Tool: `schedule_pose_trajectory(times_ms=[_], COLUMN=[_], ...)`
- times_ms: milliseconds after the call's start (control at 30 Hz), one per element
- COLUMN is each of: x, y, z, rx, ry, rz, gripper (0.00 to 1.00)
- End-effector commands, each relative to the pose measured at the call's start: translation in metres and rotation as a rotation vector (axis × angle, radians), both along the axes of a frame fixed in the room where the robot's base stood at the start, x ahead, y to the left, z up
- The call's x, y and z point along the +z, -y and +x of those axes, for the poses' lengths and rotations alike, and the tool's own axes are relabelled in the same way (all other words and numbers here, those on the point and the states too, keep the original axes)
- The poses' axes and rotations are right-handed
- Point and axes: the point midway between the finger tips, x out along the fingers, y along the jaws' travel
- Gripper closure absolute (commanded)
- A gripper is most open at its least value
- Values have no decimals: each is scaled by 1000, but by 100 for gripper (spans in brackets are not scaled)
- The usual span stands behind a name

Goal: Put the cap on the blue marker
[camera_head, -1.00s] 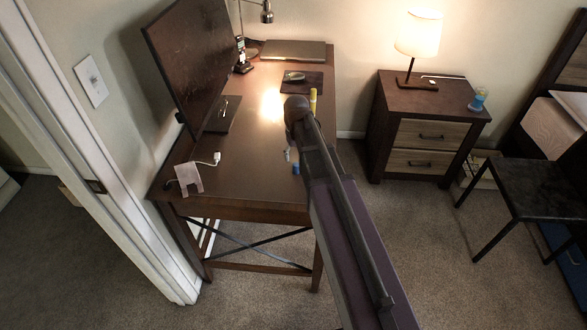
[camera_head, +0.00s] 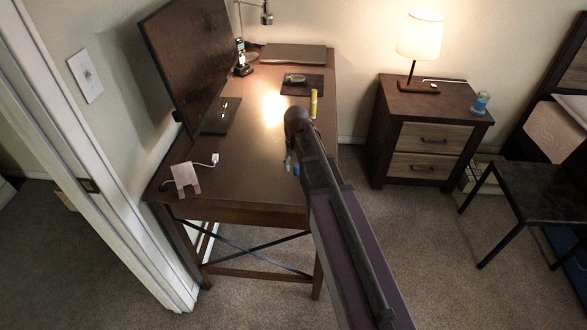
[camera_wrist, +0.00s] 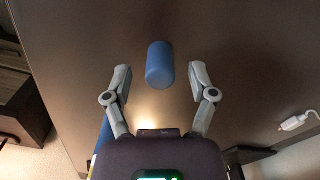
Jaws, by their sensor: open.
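A short blue cylinder, which looks like the cap (camera_wrist: 160,66), lies on the desk in the wrist view. My gripper (camera_wrist: 161,75) is open, with one finger on each side of the cylinder and a gap to both; how far above it I am is unclear. Another blue piece, perhaps the marker (camera_wrist: 105,138), shows partly behind the left finger. In the head view a small blue piece (camera_head: 296,169) shows just left of my arm near the desk's front right; which of the two it is, I cannot tell.
The brown desk (camera_head: 240,180) holds a monitor (camera_head: 185,65), a white cable plug (camera_head: 215,159), a yellow marker-like stick (camera_head: 313,103), a dark pad (camera_head: 312,88) and a closed laptop (camera_head: 293,54). The desk middle is clear. A nightstand (camera_head: 390,110) with a lamp stands right.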

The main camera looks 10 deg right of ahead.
Motion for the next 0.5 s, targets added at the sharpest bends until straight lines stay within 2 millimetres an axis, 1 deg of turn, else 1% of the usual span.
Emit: schedule_pose_trajectory(times_ms=[233, 267, 300, 367, 400, 467, 500], x=[0, 0, 0, 0, 0, 0, 0], y=[0, 0, 0, 0, 0, 0, 0], z=[0, 0, 0, 0, 0, 0, 0], rx=[0, 0, 0, 0, 0, 0, 0], ry=[0, 0, 0, 0, 0, 0, 0], rz=[0, 0, 0, 0, 0, 0, 0], gripper=[27, 33, 44, 56, 65, 78, 81])
